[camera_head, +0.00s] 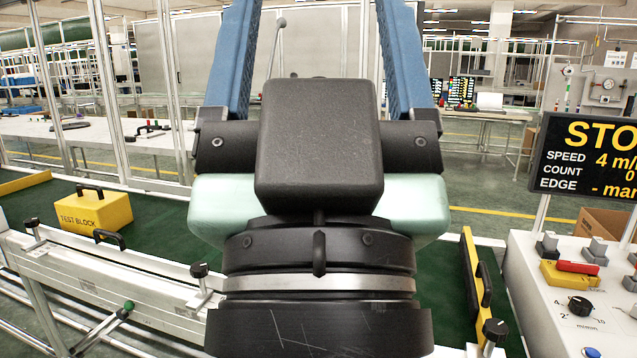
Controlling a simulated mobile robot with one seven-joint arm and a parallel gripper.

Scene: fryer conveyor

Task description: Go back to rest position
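My gripper (318,30) fills the middle of the head view, raised in front of the camera. Its dark body is lowest, and two blue fingers extend upward, wide apart. The fingertips run out of the top of the frame. Nothing shows between the visible parts of the fingers. The gripper hides the middle of the conveyor (150,239) behind it, which has a dark green belt.
A yellow test block (96,212) with a black handle sits on the belt at left. A yellow bar (470,275) stands at right. A white control panel (560,320) and a black display (590,160) stand at far right. Metal posts (108,90) rise at left.

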